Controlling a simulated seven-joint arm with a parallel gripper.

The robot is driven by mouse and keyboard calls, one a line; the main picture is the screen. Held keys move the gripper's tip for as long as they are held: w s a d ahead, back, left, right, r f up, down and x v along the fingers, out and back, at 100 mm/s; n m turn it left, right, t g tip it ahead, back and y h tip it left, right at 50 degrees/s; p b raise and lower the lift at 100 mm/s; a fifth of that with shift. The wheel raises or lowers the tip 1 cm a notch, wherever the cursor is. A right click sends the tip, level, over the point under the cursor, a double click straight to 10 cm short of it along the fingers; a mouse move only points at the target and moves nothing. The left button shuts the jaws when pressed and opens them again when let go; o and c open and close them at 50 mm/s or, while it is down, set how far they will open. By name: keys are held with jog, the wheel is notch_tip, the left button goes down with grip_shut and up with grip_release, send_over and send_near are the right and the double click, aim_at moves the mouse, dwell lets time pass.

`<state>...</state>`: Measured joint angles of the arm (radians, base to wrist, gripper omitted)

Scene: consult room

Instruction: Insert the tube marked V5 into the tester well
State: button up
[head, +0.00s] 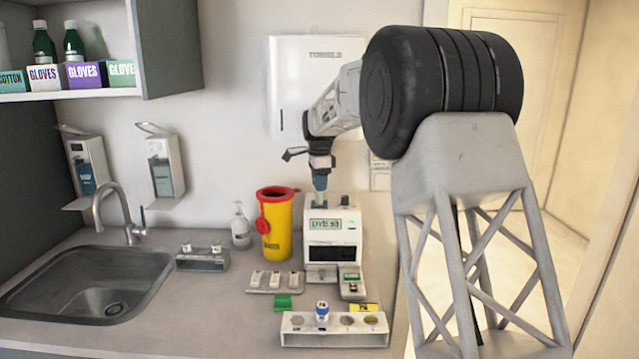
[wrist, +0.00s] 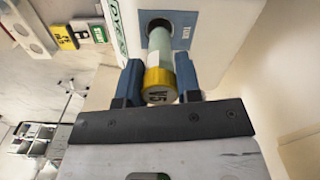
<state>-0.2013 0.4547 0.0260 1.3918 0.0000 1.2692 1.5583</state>
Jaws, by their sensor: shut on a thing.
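The tube (wrist: 160,52) has a pale green body and a yellow cap with a dark mark that looks like V5, upside down. My gripper (wrist: 158,82) is shut on it, with a blue finger on each side near the cap. In the head view my gripper (head: 320,183) points down over the top of the white tester (head: 345,220). In the wrist view the tube's far end is at the dark well (wrist: 157,24) in a blue-grey square on the tester (wrist: 205,25). How deep it sits is unclear.
A white rack (head: 300,341) at the front holds a blue-capped tube (head: 322,311). A yellow bin (head: 280,235) with a red lid stands left of the tester. A tray (head: 258,290) with white pieces and a small device (head: 352,285) lie in front of it. A sink (head: 85,285) is left.

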aim_at(319, 204)
jog(key=shift+f, duration=2.5)
dwell(0.4)
jog(key=o, duration=1)
jog(key=shift+r, duration=0.15)
jog(key=shift+r, duration=3.8)
jog(key=shift+s+d, duration=0.1)
